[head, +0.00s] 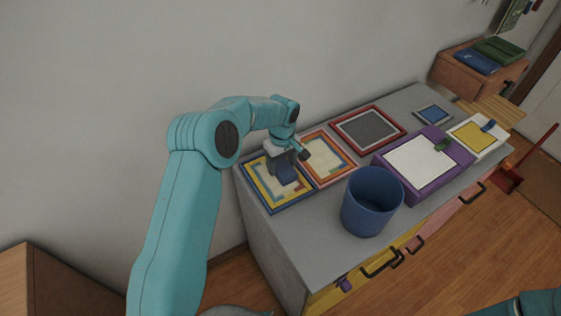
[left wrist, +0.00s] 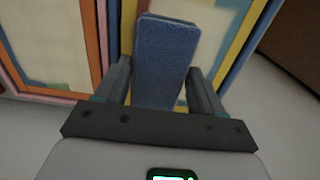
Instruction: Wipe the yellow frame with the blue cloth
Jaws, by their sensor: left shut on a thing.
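The yellow frame (head: 261,190), with a blue outer edge, lies flat on the left end of the grey cabinet top. Its yellow border (left wrist: 243,38) also shows in the left wrist view. My left gripper (head: 285,164) is over the frame, shut on the blue cloth (head: 287,176). In the left wrist view the folded cloth (left wrist: 165,55) sticks out between the two fingers, over the frame. It hides part of the picture; I cannot tell whether it touches the surface. My right gripper is out of view.
An orange frame (head: 348,171) lies right beside the yellow one. The wall (head: 330,50) is close behind.

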